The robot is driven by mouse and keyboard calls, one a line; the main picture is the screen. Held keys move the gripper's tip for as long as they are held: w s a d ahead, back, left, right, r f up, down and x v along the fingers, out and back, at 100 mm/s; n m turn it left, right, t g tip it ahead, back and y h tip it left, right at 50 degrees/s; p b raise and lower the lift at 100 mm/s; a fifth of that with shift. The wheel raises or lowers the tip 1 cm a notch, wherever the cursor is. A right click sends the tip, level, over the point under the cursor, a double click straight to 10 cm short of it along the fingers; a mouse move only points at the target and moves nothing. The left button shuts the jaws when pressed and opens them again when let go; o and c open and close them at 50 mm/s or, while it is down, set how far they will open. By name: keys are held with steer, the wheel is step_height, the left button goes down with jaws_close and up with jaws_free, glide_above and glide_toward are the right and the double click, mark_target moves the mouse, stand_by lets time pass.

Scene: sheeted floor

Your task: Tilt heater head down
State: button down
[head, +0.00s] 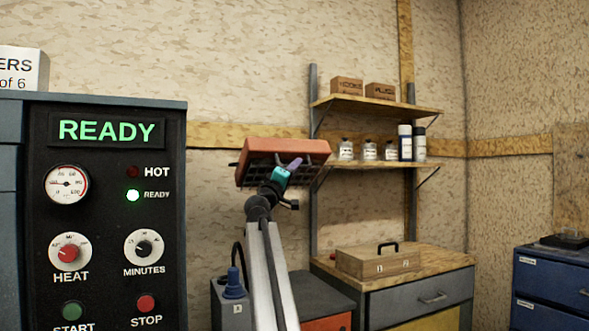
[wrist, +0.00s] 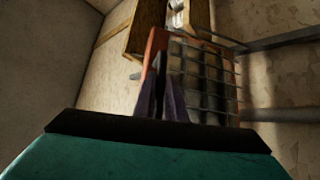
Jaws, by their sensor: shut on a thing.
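The heater head (head: 283,150) is an orange-red box with a dark wire grille along its lower side in the head view. It sits slightly slanted in front of the back wall. In the wrist view the heater head (wrist: 205,85) shows its grille on the right and an orange rim on the left. My gripper (head: 291,165), teal with purple fingers, reaches up to its lower front edge. In the wrist view my gripper's fingers (wrist: 163,82) are close together at the rim side of the grille, shut on the heater head. The exact gripped part is hard to make out, and the heater's mount is hidden.
A control panel (head: 105,200) reading READY, with dials and a lit green lamp, fills the left. Wooden shelves (head: 380,104) with boxes and bottles stand right of the heater. A workbench (head: 440,262) holds a wooden case (head: 375,263). A blue drawer cabinet (head: 553,285) stands far right.

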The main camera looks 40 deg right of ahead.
steer(key=shift+s+d+f, duration=0.1)
steer(key=shift+s, duration=0.05)
steer(key=c, duration=1.8)
jaws_free()
steer(key=shift+p+v, duration=0.95)
steer(key=shift+v, duration=5.95)
